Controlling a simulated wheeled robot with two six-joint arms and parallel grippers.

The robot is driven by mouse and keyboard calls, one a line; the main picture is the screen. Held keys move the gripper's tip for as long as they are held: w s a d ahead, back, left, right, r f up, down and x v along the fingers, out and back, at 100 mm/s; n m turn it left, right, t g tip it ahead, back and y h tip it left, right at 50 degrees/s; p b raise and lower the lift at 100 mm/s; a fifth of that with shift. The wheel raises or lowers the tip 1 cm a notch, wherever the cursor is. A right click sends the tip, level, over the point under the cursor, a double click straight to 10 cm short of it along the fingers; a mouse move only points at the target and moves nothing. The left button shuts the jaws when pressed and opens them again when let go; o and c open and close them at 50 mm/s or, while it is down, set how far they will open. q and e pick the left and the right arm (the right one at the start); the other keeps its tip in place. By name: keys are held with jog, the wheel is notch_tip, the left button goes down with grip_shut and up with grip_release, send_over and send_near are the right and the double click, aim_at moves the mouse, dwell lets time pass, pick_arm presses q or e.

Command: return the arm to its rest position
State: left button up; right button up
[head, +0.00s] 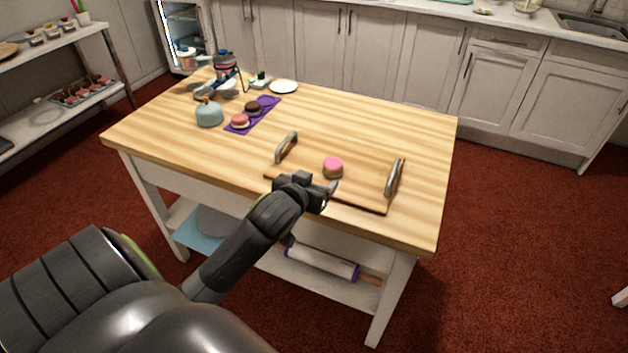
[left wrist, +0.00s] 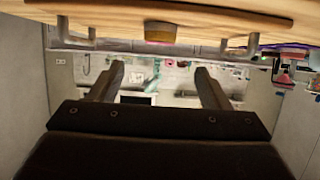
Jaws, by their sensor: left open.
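My left gripper (head: 328,193) is over the front edge of the wooden table (head: 180,150). In the left wrist view its two fingers (left wrist: 157,88) stand wide apart with nothing between them. A small round cake (head: 333,166) with a pink top sits on a wooden board (head: 358,207) with two metal handles, just beyond the gripper. The cake (left wrist: 160,32) also shows in the left wrist view, which looks upside down. My left arm reaches up from the lower left and hides part of the table's front. My right gripper is in neither view.
A purple mat (head: 262,112) with pink and dark round cakes lies farther back, near a pale blue domed pot (head: 209,113) and a white plate (head: 284,87). A rolling pin (head: 322,263) lies on the lower shelf. The table's right part is clear.

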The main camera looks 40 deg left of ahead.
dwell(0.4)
pick_arm(q)
jog(key=s+d+f+m+g, duration=0.1)
jog(key=s+d+f+g, duration=0.2)
jog(key=s, duration=0.6)
jog(key=s+f+g+h, duration=0.1)
jog(key=s+f+g, duration=0.3)
jog(key=s, duration=0.5)
jog(key=s+d+f+m+g, duration=0.15)
jog(key=s+f, duration=0.35)
jog(key=s, duration=0.5)
notch_tip(320, 180, down, 25)
jog(key=g, duration=0.2)
jog(key=s+f+g+h+p, duration=0.1)
jog(key=s+f, duration=1.3)
jog(key=s, duration=0.1)
jog(key=shift+d+f, duration=0.25)
jog(key=shift+f, duration=0.05)
